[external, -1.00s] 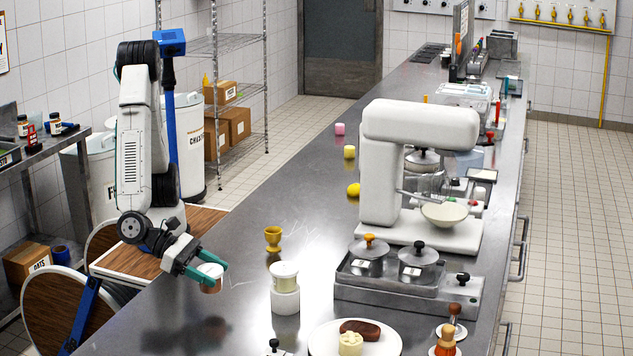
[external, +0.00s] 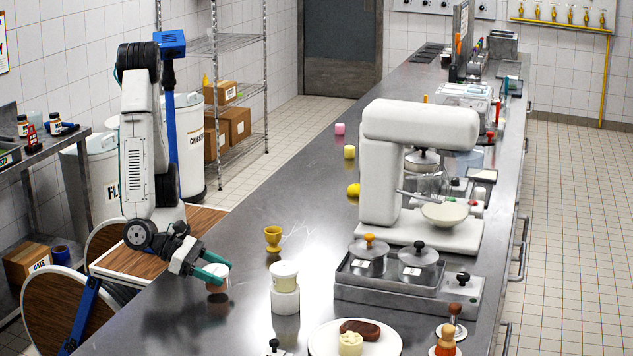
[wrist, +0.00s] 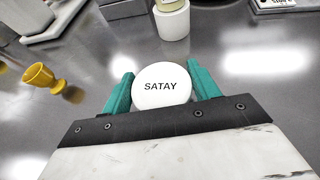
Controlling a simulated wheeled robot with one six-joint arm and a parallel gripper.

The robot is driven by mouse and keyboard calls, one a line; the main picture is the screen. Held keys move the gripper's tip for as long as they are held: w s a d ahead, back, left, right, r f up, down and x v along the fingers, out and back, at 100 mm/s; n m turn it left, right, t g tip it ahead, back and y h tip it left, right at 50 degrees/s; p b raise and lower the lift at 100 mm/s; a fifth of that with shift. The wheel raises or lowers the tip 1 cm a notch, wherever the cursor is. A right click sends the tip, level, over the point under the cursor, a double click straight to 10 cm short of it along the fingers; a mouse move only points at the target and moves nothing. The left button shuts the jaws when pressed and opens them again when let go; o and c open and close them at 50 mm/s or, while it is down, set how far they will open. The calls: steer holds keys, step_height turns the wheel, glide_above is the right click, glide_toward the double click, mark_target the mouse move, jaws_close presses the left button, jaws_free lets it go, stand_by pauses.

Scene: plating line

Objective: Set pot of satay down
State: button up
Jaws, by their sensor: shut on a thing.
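The pot of satay (external: 217,282) is a small reddish-brown pot with a white lid. In the wrist view its round white lid (wrist: 160,88) faces me and reads SATAY. My gripper (external: 213,274) has its two teal fingers on either side of the pot, shut on it; the wrist view shows the fingers (wrist: 160,92) pressed to its sides. The pot is upright, low over the near left part of the steel counter (external: 240,325). I cannot tell whether its base touches the counter.
A yellow egg cup (external: 273,240) stands behind the pot. White stacked tubs (external: 285,288) stand to its right, and a plate (external: 320,343) with food lies farther right. The mixer (external: 378,180) stands beyond. The counter around the pot is bare.

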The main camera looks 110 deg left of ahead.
steer(key=shift+f, duration=0.55)
steer(key=o, duration=1)
steer(key=shift+f, duration=0.15)
